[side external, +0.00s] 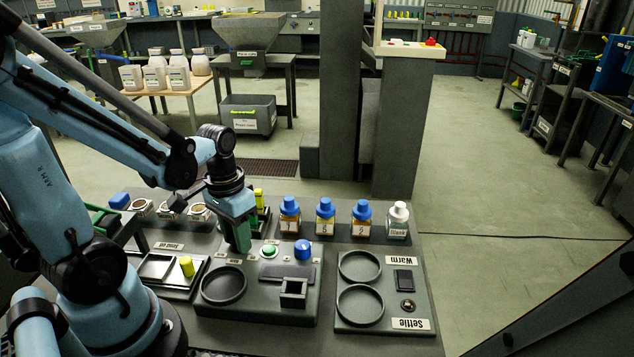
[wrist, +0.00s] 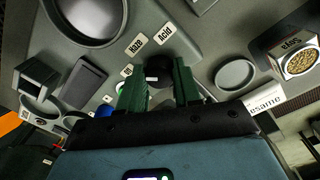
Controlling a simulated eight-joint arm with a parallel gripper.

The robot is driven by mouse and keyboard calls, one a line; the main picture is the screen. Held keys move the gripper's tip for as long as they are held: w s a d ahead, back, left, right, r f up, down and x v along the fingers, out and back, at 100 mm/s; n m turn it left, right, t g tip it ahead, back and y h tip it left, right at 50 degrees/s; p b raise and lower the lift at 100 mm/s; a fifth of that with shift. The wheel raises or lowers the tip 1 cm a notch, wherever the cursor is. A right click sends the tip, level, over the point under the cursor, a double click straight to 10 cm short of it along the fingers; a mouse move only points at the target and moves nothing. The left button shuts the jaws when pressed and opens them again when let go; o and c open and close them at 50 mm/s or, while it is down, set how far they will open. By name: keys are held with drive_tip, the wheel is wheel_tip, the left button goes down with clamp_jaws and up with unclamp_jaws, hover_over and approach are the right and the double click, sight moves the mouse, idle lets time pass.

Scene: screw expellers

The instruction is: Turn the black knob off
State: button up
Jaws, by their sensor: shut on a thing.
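The black knob (wrist: 158,73) shows in the wrist view between my two green fingers, beside the labels "Haze" and "Acid". My gripper (wrist: 160,82) is shut on it, one finger on each side. In the side external view, my gripper (side external: 239,243) points down onto the grey middle panel, left of the green button (side external: 268,250). There the knob is hidden behind the fingers. Which way the knob is turned cannot be told.
A blue knob (side external: 303,250) stands right of the green button. A round dish (side external: 223,285) lies in front of my gripper, and a yellow cylinder (side external: 187,266) stands to its left. Blue-capped bottles (side external: 325,217) stand behind. The right panel (side external: 388,262) has another small dark knob.

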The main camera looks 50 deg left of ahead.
drive_tip(key=shift+n, duration=1.5)
drive_tip(key=o, duration=1.1)
drive_tip(key=shift+c, duration=0.2)
wheel_tip(320, 180, up, 12)
drive_tip(key=shift+s+a, duration=0.15)
drive_tip(key=shift+a, duration=0.1)
drive_tip(key=w+d+f+m+t, duration=0.2)
drive_tip(key=w+d+m+t, duration=0.3)
drive_tip(key=d, duration=0.3)
drive_tip(key=shift+w+d+t+y, duration=0.15)
drive_tip(key=shift+w+t+y, duration=0.15)
drive_tip(key=shift+w+t, duration=0.45)
